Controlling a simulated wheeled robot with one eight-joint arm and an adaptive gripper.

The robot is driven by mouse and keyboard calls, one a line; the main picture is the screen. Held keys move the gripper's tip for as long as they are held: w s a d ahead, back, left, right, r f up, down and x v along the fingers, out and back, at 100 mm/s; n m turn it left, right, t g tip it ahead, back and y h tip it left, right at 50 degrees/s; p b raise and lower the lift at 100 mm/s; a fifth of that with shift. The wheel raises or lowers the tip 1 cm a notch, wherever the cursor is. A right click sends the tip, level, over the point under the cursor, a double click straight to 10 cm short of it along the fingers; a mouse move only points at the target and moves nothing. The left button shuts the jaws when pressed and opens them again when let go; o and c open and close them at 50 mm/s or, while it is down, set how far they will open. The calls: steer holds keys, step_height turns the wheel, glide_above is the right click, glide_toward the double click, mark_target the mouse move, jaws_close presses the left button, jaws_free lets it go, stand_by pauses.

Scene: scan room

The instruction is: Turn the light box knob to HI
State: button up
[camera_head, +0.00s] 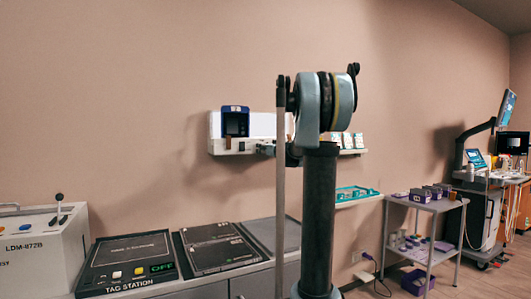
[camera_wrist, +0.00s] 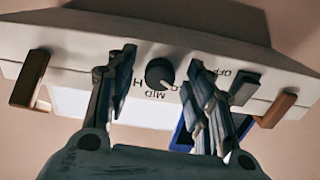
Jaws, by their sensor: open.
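The light box (camera_head: 219,133) is a white unit on the wall, partly hidden by my arm in the head view. In the wrist view the light box (camera_wrist: 75,55) shows its edge upside down. The round dark knob (camera_wrist: 159,72) sits on that edge, with inverted MID and OFF lettering and a partly hidden H beside it. A faint pale mark on the knob seems to point toward MID, but it is small. My gripper (camera_wrist: 160,71) is open, its fingers on either side of the knob in the picture. I cannot tell whether they touch it.
Brown clips (camera_wrist: 30,78) and (camera_wrist: 274,110) stick out near both ends of the light box. A dark blue framed item (camera_head: 235,121) is on its front. Below are the TAG STATION panel (camera_head: 127,250) and a counter. A grey cart (camera_head: 440,207) stands at right.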

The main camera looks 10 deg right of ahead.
steer(key=c, duration=1.1)
steer(key=shift+o, duration=0.2)
